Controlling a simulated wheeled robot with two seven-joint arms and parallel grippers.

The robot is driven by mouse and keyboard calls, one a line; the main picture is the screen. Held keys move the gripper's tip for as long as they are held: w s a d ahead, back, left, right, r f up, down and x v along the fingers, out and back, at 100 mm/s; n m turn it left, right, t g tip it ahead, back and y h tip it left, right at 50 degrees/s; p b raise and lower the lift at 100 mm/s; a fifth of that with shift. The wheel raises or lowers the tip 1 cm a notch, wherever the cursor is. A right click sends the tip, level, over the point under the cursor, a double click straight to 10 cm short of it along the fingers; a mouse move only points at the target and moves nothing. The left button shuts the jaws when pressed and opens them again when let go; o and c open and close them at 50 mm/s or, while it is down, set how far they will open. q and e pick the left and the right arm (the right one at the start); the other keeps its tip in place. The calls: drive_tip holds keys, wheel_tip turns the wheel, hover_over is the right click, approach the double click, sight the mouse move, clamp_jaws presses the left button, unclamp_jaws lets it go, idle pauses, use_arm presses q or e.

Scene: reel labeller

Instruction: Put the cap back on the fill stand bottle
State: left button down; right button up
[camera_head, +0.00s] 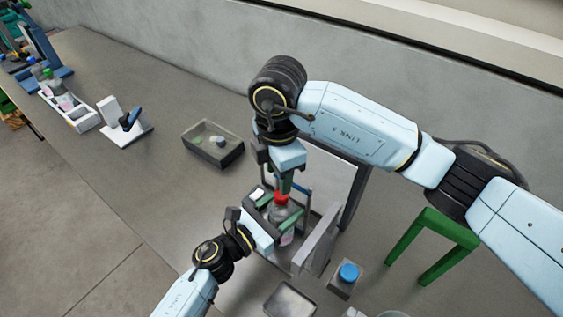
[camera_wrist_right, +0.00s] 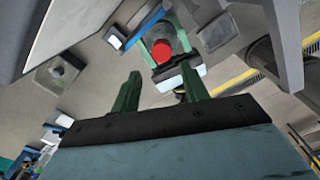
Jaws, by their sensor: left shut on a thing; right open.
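A clear bottle (camera_head: 281,220) stands in the frame of a grey stand, with a red cap (camera_head: 281,197) at its top. The red cap also shows from above in the right wrist view (camera_wrist_right: 162,50). I cannot tell whether it is fully seated. My left gripper (camera_head: 278,214) is shut on the bottle, its green fingers on either side of it; they also show in the right wrist view (camera_wrist_right: 165,50). My right gripper (camera_head: 286,183) is open just above the red cap, pointing down. Its spread green fingers (camera_wrist_right: 160,88) are empty and apart from the cap.
A blue cap (camera_head: 348,272) sits on a grey block right of the stand. A grey upright panel (camera_head: 316,240) stands beside the bottle. A green frame (camera_head: 432,240) is at right, a grey bin (camera_head: 213,146) at left. A white rack (camera_head: 70,105) is far left.

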drive_tip(key=n, duration=0.6)
drive_tip(key=shift+a+r, duration=0.2)
drive_tip(key=shift+r, duration=0.1)
drive_tip(key=n, duration=0.4)
drive_tip(key=shift+a+r, duration=0.1)
drive_tip(key=shift+r, duration=0.05)
drive_tip(key=n, duration=0.4)
drive_tip(key=shift+r, duration=0.1)
drive_tip(key=n, duration=0.6)
drive_tip(key=shift+r, duration=0.2)
drive_tip(key=n, duration=0.4)
drive_tip(key=shift+r, duration=0.1)
drive_tip(key=n, duration=0.5)
drive_tip(key=shift+r+n, duration=0.1)
drive_tip(key=shift+n, duration=0.3)
drive_tip(key=n, duration=0.5)
drive_tip(key=shift+d+r+n, duration=0.15)
drive_tip(key=shift+d+n, duration=0.15)
drive_tip(key=shift+d, duration=0.05)
drive_tip(key=n, duration=0.6)
drive_tip(key=shift+d+r, duration=0.1)
drive_tip(key=shift+d, duration=0.15)
